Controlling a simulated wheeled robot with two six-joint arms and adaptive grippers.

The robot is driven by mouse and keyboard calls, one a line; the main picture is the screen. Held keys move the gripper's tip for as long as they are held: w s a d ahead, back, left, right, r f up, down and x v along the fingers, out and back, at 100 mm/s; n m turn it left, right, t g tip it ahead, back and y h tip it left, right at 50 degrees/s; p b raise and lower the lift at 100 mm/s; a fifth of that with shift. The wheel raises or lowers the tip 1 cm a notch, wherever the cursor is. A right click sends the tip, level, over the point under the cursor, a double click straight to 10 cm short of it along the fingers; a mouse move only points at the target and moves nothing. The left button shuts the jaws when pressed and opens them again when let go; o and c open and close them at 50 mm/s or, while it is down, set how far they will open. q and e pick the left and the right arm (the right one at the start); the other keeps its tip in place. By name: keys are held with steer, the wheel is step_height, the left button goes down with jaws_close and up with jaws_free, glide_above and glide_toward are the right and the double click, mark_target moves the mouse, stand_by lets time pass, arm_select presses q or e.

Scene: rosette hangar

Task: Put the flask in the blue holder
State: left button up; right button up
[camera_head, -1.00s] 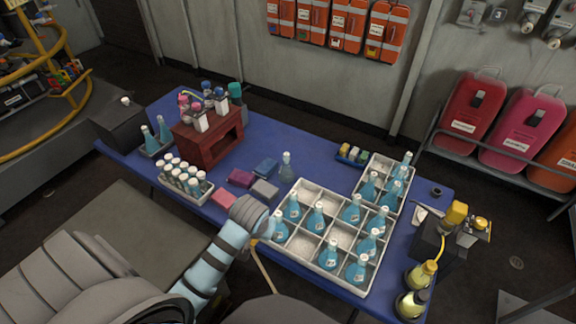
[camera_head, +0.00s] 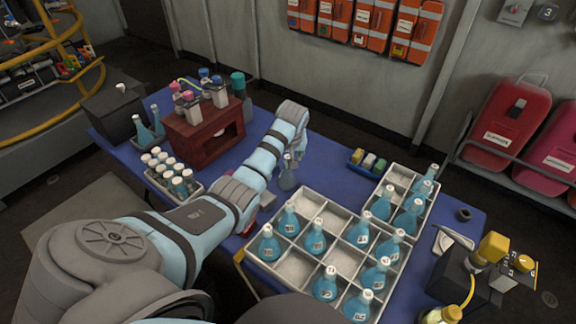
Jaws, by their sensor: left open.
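A single grey, see-through flask (camera_head: 287,178) stands upright on the blue table, left of the large white grid crate. My left arm reaches across the table from the left. Its open gripper (camera_head: 299,152) points down just behind and above the flask's neck; the fingers are small here, and I cannot tell whether they touch it. The blue holder cannot be made out now; a low blue block seen earlier left of the flask is behind my arm. My right gripper is not in view.
The white grid crate (camera_head: 294,268) and a smaller one behind it hold several blue flasks. A dark red rack (camera_head: 190,148) with bottles and a white vial tray stand left of my arm. A small blue tray (camera_head: 352,165) with coloured pieces lies behind the crates.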

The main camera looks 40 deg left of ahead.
mark_target(288, 173)
arm_select(q)
steer(key=b+x, duration=0.1)
steer(key=x, duration=0.2)
steer(key=b+x, duration=0.1)
steer(key=x, duration=0.1)
steer(key=shift+w+d+f, duration=0.15)
steer(key=shift+f, duration=0.25)
steer(key=shift+r, duration=0.1)
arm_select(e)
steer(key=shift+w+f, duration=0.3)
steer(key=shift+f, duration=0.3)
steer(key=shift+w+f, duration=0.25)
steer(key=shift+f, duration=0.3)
arm_select(q)
jaws_close()
